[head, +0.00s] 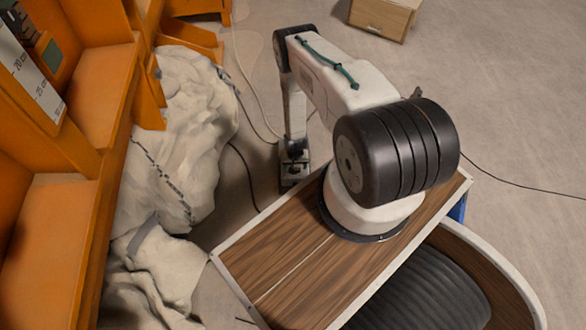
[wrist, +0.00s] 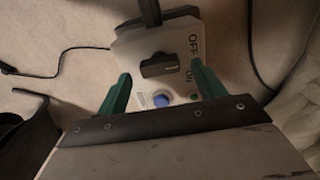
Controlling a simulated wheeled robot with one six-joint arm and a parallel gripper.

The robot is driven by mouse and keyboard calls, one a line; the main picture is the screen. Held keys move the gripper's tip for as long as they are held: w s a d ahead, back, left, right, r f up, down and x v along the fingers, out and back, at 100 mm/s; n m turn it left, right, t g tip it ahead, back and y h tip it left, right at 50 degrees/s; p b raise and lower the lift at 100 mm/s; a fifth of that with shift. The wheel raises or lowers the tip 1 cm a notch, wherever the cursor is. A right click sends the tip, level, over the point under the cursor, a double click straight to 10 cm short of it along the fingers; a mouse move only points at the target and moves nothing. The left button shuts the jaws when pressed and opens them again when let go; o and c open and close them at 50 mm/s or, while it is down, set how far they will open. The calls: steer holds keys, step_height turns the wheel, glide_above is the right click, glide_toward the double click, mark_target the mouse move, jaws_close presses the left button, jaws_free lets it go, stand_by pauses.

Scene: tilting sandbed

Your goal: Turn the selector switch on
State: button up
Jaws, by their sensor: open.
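A small pale control box shows in the wrist view (wrist: 140,45), with a black selector switch (wrist: 160,65) on its face. The switch's bar lies roughly level, tilted slightly. OFF is printed to its upper right and ON to its lower right; I cannot tell which mark it points at. A blue round button (wrist: 161,100) and a small green dot (wrist: 194,97) sit below the switch. My gripper (wrist: 160,72) is open, its green fingers on either side of the switch, apart from it in the picture. In the head view, the box (head: 294,181) is small and partly hidden under my wrist.
An orange shelf unit (head: 60,235) stands at the left, with a crumpled pale sheet (head: 185,110) beside it. Dark cables cross the floor near the box. A wooden box (head: 385,18) stands at the back. The floor at the right is mostly clear.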

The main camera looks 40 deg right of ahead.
steer(key=shift+f, duration=0.7)
steer(key=c, duration=1)
steer(key=shift+o, duration=0.9)
steer(key=shift+a, duration=0.3)
steer(key=shift+d, duration=0.15)
steer(key=shift+c, duration=0.9)
steer(key=shift+o, duration=0.2)
steer(key=m, duration=0.6)
steer(key=shift+w+m, duration=0.15)
steer(key=shift+m, duration=0.15)
steer(key=m, duration=0.5)
steer(key=shift+w+d, duration=0.1)
steer(key=shift+d, duration=0.05)
steer(key=shift+c, duration=0.2)
steer(key=shift+o, duration=0.2)
steer(key=shift+r+m, duration=0.1)
steer(key=shift+m, duration=0.2)
